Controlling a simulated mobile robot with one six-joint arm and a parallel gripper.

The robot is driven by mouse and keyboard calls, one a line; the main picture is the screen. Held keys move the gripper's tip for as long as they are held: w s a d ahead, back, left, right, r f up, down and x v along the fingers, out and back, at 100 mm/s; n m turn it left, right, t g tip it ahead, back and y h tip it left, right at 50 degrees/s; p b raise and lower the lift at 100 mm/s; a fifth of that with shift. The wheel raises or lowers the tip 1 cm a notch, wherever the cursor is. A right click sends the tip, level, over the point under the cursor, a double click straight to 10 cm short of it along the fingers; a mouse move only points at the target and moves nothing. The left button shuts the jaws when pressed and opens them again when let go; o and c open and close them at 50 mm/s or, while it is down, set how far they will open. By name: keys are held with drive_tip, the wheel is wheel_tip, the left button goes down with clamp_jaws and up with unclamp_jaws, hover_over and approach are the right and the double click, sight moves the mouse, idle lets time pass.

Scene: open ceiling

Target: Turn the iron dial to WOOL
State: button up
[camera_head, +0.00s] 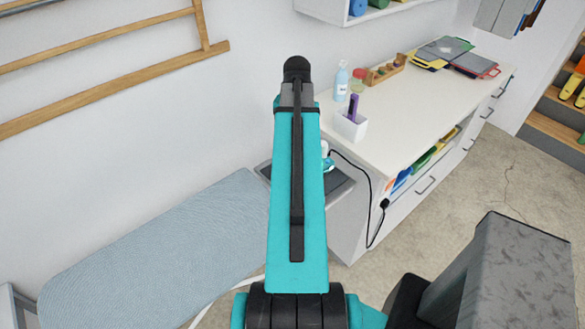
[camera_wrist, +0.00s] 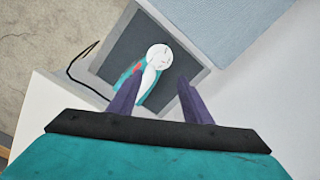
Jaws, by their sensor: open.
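The iron (camera_wrist: 150,85) rests on a dark grey stand plate (camera_wrist: 118,47) in the wrist view. Its white round dial (camera_wrist: 159,57) faces the camera, and its markings are too small to read. The teal and white body lies below the dial, partly behind my left finger. My gripper (camera_wrist: 158,90) is open, with its two purple-grey fingers spread on either side of the iron's near part. No grip on the dial shows. In the head view, only a bit of the iron (camera_head: 328,164) shows to the right of my teal arm, which hides the rest.
The blue ironing board (camera_head: 160,245) extends left of the iron stand. A white cabinet (camera_head: 415,115) stands to the right, bearing a white cup (camera_head: 351,125), a bottle (camera_head: 341,82) and folders. A black cord (camera_head: 369,205) hangs by the cabinet's near end.

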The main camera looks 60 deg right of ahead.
drive_tip(key=shift+f+b, duration=4.95)
drive_tip(key=shift+f, duration=1.9)
drive_tip(key=shift+w, duration=0.1)
drive_tip(key=c, duration=1.1)
drive_tip(key=shift+o, duration=0.2)
drive_tip(key=shift+m, duration=0.5)
drive_tip(key=m+p, duration=0.1)
drive_tip(key=m, duration=0.3)
drive_tip(key=shift+r, duration=0.1)
drive_tip(key=m+p, duration=0.1)
drive_tip(key=m, duration=0.4)
drive_tip(key=shift+m, duration=0.4)
